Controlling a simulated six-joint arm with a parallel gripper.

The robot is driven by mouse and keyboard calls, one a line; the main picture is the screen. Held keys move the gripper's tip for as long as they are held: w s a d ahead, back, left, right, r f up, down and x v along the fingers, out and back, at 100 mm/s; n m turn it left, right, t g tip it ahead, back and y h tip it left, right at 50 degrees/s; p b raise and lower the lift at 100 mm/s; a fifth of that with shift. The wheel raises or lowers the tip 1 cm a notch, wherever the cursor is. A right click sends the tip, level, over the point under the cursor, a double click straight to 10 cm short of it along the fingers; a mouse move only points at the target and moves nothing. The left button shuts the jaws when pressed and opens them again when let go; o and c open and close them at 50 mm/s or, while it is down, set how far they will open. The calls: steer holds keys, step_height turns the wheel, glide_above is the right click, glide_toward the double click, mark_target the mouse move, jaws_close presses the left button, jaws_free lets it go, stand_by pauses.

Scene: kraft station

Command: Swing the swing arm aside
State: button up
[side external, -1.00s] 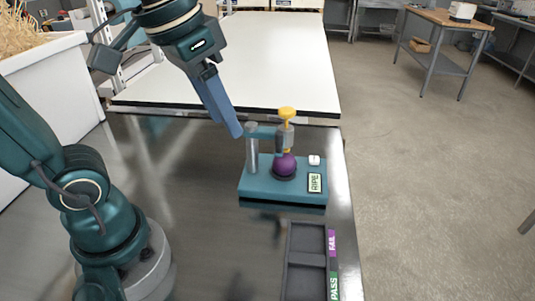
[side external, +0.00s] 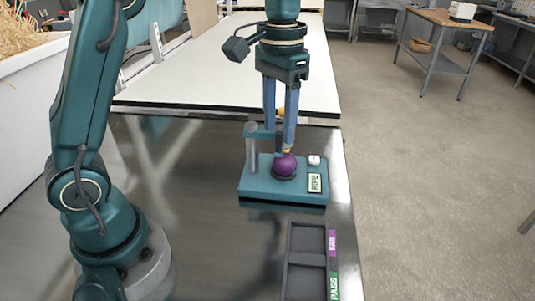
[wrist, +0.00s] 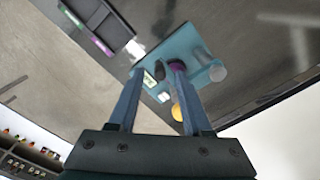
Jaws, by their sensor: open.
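The swing arm (side external: 261,134) is a short teal bar reaching from a grey post (side external: 252,155) over a teal base (side external: 258,190). Its yellow-topped plunger (side external: 281,113) is mostly hidden behind my fingers; the yellow knob (wrist: 177,112) also shows in the wrist view. A purple ball (side external: 286,165) sits on the base below. My gripper (side external: 277,143) points down at the fixture, open, its two blue fingers close to the plunger end of the swing arm. I cannot tell whether they touch it. In the wrist view the fingertips (wrist: 157,68) are spread apart.
A display reading RIPE (side external: 315,183) and a white button (side external: 314,160) are on the base's right side. A dark two-part tray (side external: 305,259) with FAIL and PASS labels lies in front. The metal table left of the fixture is clear.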

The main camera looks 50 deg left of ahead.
steer(key=shift+f, duration=1.45)
jaws_close()
stand_by(0.4)
